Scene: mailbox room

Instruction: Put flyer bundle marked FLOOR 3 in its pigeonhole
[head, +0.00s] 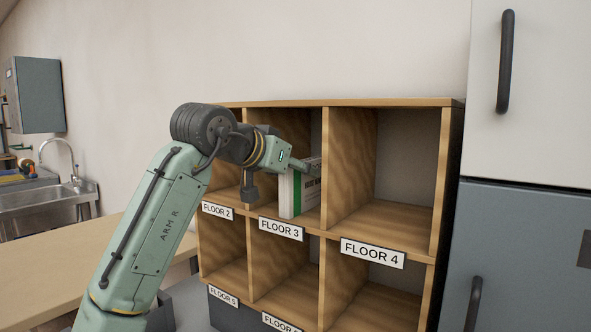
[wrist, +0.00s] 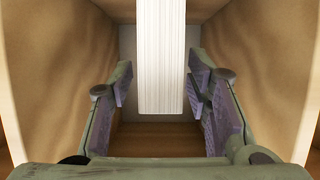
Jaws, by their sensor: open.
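The flyer bundle (head: 297,192) is white with a green band and stands upright inside the pigeonhole above the FLOOR 3 label (head: 281,228). In the wrist view the bundle's pale page edges (wrist: 162,60) show between my fingers. My gripper (head: 306,164) reaches into the same pigeonhole at the bundle. In the wrist view my gripper (wrist: 160,88) is open, with a finger on each side of the bundle and a visible gap to both. The marking on the bundle is too small and partly hidden to read.
The wooden pigeonhole unit (head: 400,103) has FLOOR 2 to the left and an empty FLOOR 4 compartment (head: 400,215) to the right. Wooden side walls (wrist: 60,70) flank my fingers closely. A grey and white cabinet (head: 530,235) stands at the right, a counter (head: 90,255) at the left.

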